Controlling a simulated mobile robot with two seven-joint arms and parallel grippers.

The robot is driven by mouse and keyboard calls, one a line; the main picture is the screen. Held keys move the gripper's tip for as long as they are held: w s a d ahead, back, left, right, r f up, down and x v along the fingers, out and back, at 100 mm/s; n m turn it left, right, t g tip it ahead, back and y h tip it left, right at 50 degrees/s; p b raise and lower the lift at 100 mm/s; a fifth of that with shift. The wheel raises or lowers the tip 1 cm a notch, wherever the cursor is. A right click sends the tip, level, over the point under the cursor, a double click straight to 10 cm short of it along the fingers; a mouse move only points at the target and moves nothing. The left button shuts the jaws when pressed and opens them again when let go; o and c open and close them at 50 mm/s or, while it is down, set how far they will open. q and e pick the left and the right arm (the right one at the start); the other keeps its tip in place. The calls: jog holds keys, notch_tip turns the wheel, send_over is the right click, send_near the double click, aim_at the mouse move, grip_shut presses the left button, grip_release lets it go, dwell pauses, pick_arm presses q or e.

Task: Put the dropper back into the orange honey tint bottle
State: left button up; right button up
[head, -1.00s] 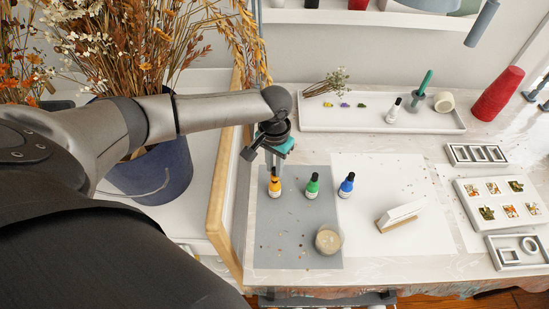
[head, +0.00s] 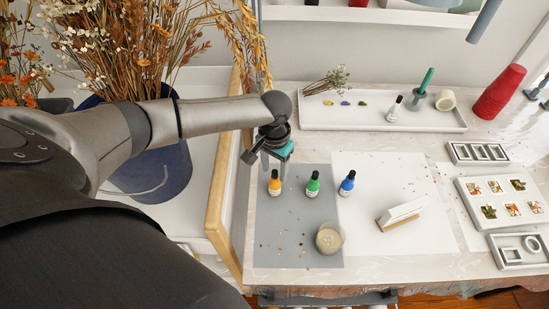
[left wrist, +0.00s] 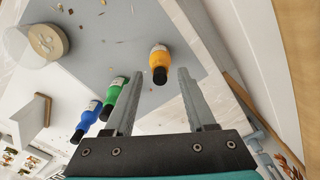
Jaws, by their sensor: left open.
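The orange honey tint bottle (head: 274,187) stands upright on the grey mat (head: 295,215). Its black dropper top (head: 275,174) sits on the bottle's neck. In the left wrist view the orange bottle (left wrist: 159,57) shows with its black top (left wrist: 159,76) toward my gripper, in the gap between the fingers. My left gripper (head: 274,166) is open just above and behind the bottle, pointing down. Its two fingers (left wrist: 160,74) stand apart in the left wrist view, with nothing held between them. My right gripper is not in view.
A green bottle (head: 312,186) and a blue bottle (head: 347,185) stand to the right in the same row. A white tray (head: 440,124) lies at the back. A large vase (head: 160,172) of dried flowers is left, beyond a wooden edge.

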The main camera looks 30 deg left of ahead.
pick_arm(q)
notch_tip(320, 180, up, 15)
jog(key=shift+r+p, duration=0.15)
jog(key=shift+p, duration=0.3)
